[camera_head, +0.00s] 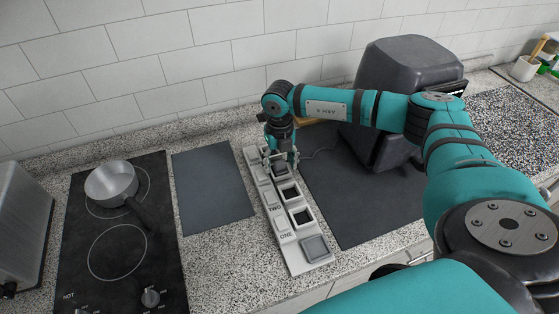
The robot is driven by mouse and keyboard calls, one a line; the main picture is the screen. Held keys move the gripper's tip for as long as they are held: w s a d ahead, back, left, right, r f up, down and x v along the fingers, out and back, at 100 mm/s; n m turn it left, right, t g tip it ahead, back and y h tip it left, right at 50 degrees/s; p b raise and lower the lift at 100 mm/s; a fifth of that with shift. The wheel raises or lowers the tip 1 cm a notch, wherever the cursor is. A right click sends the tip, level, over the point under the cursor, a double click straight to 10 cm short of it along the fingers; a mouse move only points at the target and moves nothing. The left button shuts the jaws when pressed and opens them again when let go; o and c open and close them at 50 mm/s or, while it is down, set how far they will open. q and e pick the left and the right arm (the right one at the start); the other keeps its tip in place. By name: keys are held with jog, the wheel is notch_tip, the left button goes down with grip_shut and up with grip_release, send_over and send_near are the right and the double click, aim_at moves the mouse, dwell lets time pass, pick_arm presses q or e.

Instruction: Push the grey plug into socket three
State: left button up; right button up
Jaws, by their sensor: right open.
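The pale socket strip (307,262) lies on the counter, running away from me. The labels ONE and TWO are legible on its left side; the label for socket three is not legible. Two dark square sockets (301,217) show open in its middle. The grey plug (281,171) appears as a small grey block at the strip's far part, just beyond the open sockets. I cannot tell if it is seated. My right gripper (281,158) points down over it with open fingers around or just above the block. My left gripper is out of view.
A dark appliance (405,75) stands behind on a dark mat (350,200), with a thin cord (322,152) running toward the strip. A grey mat (210,187) and a hob with a saucepan (112,183) lie left. A grey square pad (314,248) sits at the strip's near end.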

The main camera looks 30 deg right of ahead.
aim_at(280, 161)
grip_shut()
jog(key=shift+c, duration=0.8)
grip_release()
jog(key=shift+o, duration=0.8)
notch_tip(280, 161, up, 12)
jog(key=shift+f, duration=0.1)
